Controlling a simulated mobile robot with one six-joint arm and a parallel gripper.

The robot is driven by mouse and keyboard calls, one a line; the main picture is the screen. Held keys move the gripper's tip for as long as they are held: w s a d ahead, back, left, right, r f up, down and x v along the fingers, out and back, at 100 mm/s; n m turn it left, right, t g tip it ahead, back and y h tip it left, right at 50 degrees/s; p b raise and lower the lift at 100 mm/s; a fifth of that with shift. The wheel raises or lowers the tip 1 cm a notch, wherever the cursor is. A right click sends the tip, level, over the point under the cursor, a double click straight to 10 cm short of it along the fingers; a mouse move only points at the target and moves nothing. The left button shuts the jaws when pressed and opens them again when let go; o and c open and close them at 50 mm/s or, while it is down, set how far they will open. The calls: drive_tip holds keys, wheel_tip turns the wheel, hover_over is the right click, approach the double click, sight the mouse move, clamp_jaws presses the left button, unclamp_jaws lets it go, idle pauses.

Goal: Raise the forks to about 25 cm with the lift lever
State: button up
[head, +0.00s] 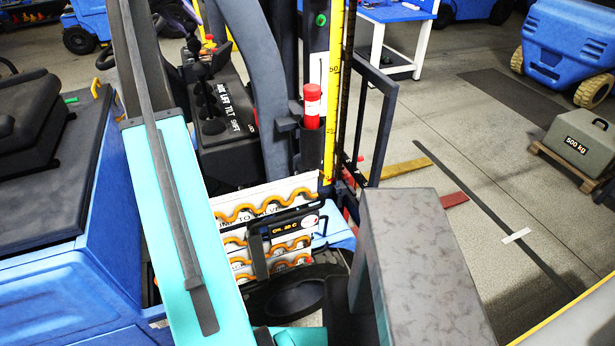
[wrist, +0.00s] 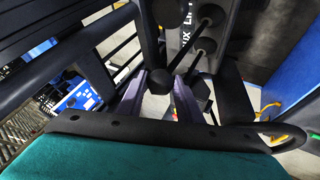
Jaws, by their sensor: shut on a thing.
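The lever console (head: 225,110), labelled AUX, LIFT, TILT and SHIFT, stands left of the mast with several black-knobbed levers (head: 207,98). My gripper (wrist: 170,98) shows purple fingers in the wrist view, shut around a dark lever knob. The LIFT lettering (wrist: 267,22) shows beside the lever boots; I cannot tell surely which lever is held. In the head view my arm hides most of the gripper. The yellow height scale (head: 335,95) runs up the mast. An ochre bar (head: 408,167) and a red bar (head: 452,201) lie low beyond it; I cannot tell if these are the forks.
A red-and-white cylinder (head: 312,106) sits in a holder by the mast. A panel with orange wavy tubing (head: 265,208) is below. A grey 500 kg weight (head: 580,140) rests on a pallet at right. The floor (head: 450,115) between is mostly clear.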

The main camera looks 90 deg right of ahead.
drive_tip(key=shift+r, duration=0.1)
drive_tip(key=shift+w+a+f, duration=0.1)
drive_tip(key=shift+w+a, duration=0.2)
drive_tip(key=shift+w, duration=0.4)
drive_tip(key=shift+w+a+f, duration=0.1)
drive_tip(key=shift+w+a, duration=0.15)
drive_tip(key=shift+w, duration=0.5)
drive_tip(key=shift+w+a+f, duration=0.1)
drive_tip(key=shift+w+a, duration=0.2)
drive_tip(key=shift+w, duration=0.4)
drive_tip(key=shift+c, duration=0.2)
drive_tip(key=shift+w+a, duration=0.1)
drive_tip(key=shift+w, duration=0.1)
drive_tip(key=shift+s+d+r, duration=0.15)
drive_tip(key=shift+s+d, duration=0.15)
drive_tip(key=shift+s, duration=0.4)
drive_tip(key=shift+r, duration=0.1)
idle(1.4)
